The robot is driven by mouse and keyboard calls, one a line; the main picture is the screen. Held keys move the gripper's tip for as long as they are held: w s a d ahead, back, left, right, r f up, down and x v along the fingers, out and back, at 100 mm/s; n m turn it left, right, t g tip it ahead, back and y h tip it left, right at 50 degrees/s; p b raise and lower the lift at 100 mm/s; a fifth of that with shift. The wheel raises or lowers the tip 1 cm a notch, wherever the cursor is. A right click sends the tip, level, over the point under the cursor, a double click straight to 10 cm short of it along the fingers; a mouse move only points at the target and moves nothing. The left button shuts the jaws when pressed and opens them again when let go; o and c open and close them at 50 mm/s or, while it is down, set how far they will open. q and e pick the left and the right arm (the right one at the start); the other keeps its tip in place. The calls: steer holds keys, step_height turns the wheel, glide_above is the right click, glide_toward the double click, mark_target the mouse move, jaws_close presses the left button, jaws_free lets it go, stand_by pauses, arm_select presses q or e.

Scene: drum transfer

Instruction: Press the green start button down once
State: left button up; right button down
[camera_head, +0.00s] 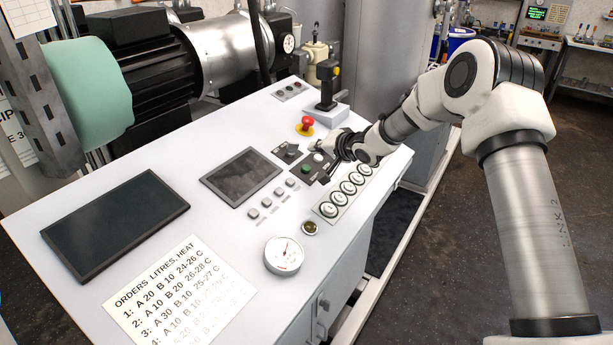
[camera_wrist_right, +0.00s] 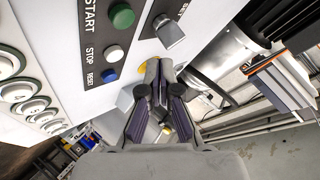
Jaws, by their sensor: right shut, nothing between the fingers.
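The green start button (camera_wrist_right: 122,16) sits at the top of the wrist view, beside the START label on a black plate. In the head view the green button (camera_head: 307,169) is small on the dark plate, left of my right gripper (camera_head: 328,171). In the wrist view the right gripper (camera_wrist_right: 159,72) is shut and empty, with its fingertips below and to the right of the button and not visibly touching it. The exact height of the fingertips over the panel is hard to tell. My left gripper is not in view.
A white stop button (camera_wrist_right: 113,53) and a blue reset button (camera_wrist_right: 108,75) are next to START. A selector knob (camera_wrist_right: 168,31) is close to the fingertips. The red emergency button (camera_head: 307,122), a joystick (camera_head: 327,85) and a row of round buttons (camera_head: 348,188) surround the plate.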

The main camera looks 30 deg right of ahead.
mark_target(306, 168)
steer(key=shift+w+a+f+b, duration=0.1)
steer(key=shift+f+b, duration=0.2)
steer(key=shift+f, duration=0.25)
steer(key=shift+w+a+f+b, duration=0.1)
steer(key=shift+f+b, duration=0.15)
steer(key=shift+f, duration=0.3)
steer(key=shift+w+f, duration=0.15)
steer(key=shift+f, duration=0.1)
steer(key=shift+w+a+f, duration=0.2)
steer(key=shift+w+f, duration=0.15)
steer(key=shift+f, duration=0.35)
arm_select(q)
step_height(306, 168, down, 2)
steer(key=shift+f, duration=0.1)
arm_select(e)
steer(key=shift+s+r, duration=0.1)
steer(key=shift+s, duration=0.05)
steer(key=shift+f, duration=0.4)
steer(key=shift+w, duration=0.2)
